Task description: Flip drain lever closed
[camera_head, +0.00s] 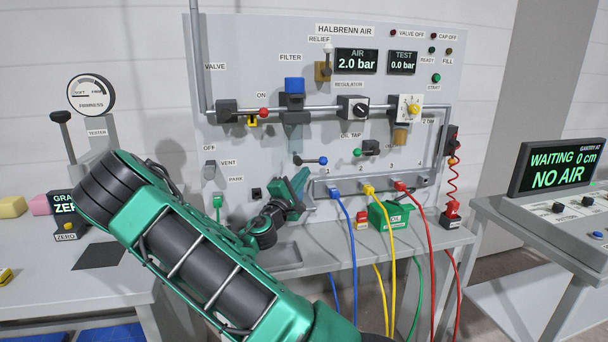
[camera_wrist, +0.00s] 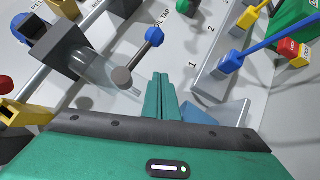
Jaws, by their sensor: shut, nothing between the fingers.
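The drain lever (camera_head: 311,160) sits on the panel below the filter's clear bowl. It has a dark round pivot and a thin rod ending in a blue ball. In the head view the rod lies about level, with the ball to the right of the pivot. The wrist view shows the lever (camera_wrist: 139,56) just beyond my fingertips, its ball up and right of the pivot. My gripper (camera_head: 303,174) is shut and empty, just below the lever. In the wrist view its fingertips (camera_wrist: 161,76) appear apart from the lever, though the exact gap is unclear.
The filter (camera_head: 294,92) and its bowl are above the lever. The oil tap (camera_head: 369,148) is to the right. The numbered manifold (camera_head: 370,184) with blue, yellow and red hoses lies close right of my gripper. A green box (camera_head: 389,214) stands on the bench.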

